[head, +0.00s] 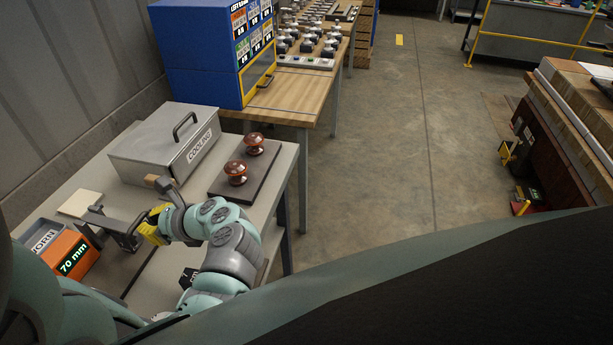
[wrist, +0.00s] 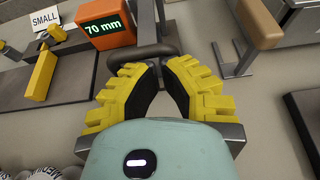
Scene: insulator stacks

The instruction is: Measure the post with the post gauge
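An orange block with a "70 mm" readout (head: 73,255) sits at the left of the near table; it also shows in the wrist view (wrist: 104,24). Grey metal bars (head: 110,222) stand beside it; I take these and the readout as the post gauge. My yellow-fingered gripper (head: 150,228) is right next to the bars. In the wrist view my fingertips (wrist: 157,66) are partly apart, with a dark curved bar (wrist: 143,53) at their tips. I cannot tell whether they grip it. Two brown insulators (head: 254,143) (head: 236,172) stand upright on a dark board (head: 222,187); which post is meant is unclear.
A grey lidded box marked "COOLING" (head: 165,142) stands behind the arm. A grey bin marked "HORN" (head: 40,236) is at the left. A tan block on a grey bracket (wrist: 258,24) is close to the right of my fingers. A blue cabinet (head: 205,60) stands behind.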

